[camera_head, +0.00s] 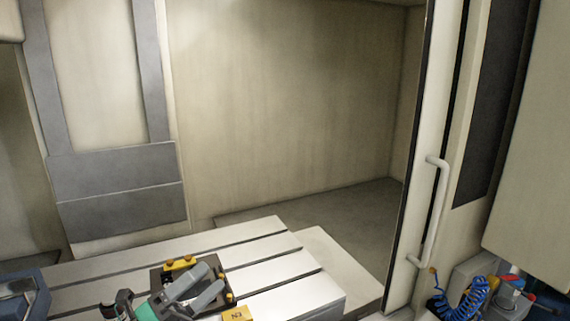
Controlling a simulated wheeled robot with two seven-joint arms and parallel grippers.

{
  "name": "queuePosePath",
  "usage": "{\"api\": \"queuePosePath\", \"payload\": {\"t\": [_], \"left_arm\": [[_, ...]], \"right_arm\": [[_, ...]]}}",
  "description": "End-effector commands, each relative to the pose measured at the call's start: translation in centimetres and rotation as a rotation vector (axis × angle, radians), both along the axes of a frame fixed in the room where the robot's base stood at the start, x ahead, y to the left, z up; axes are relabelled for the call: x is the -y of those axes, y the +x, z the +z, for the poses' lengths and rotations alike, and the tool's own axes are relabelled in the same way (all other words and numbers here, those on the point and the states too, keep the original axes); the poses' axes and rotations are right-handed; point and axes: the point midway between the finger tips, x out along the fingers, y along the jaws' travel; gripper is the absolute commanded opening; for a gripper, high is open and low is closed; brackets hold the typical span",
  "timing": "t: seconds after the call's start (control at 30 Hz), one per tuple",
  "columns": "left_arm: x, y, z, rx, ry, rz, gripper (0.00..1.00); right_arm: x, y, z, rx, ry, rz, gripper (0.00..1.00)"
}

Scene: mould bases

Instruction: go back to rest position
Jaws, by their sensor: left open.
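My left gripper (213,279) comes in at the bottom of the head view, its two grey fingers apart and nothing seen between them. It overlaps a dark mould base (160,277) with yellow pieces (180,263) along its far side and at its right. The base lies on a slotted pale machine table (270,248). I cannot tell whether the fingers touch the base. A yellow block (238,313) with dark marking shows at the bottom edge, partly cut off. My right gripper is not in view.
The table stands inside a machine enclosure with beige walls (290,100). An open door edge with a white handle (436,212) is at the right. A blue coiled hose (463,303) hangs at lower right. A dark blue object (22,290) is at lower left. The table's far right is clear.

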Motion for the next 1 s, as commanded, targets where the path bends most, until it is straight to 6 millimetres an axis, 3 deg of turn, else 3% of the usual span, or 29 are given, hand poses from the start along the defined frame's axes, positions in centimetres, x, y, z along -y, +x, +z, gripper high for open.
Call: {"api": "queuePosePath", "payload": {"t": [0.17, 0.27, 0.47, 0.57, 0.7, 0.83, 1.0], "left_arm": [[-3.9, 1.1, -2.4, -0.294, -0.368, 0.202, 0.98], [-6.4, 1.3, -5.4, -0.481, -0.552, 0.324, 0.98], [-10.3, -1.0, -14.2, -0.889, -0.869, 0.587, 0.98], [-11.2, -3.9, -19.2, -1.108, -0.997, 0.724, 0.98], [-11.4, -9.2, -25.2, -1.403, -1.129, 0.908, 0.98], [-10.8, -13.9, -28.8, -1.616, -1.193, 1.039, 0.98], [-9.6, -19.3, -31.5, -1.84, -1.233, 1.175, 0.98]], "right_arm": [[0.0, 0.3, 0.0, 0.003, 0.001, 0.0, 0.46], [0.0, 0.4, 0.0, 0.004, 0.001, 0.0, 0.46], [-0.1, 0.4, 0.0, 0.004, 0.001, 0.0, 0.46], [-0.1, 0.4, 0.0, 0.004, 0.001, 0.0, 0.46], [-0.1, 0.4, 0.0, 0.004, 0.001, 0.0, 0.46], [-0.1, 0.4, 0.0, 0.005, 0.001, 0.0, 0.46], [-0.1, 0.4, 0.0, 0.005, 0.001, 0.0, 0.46]]}}
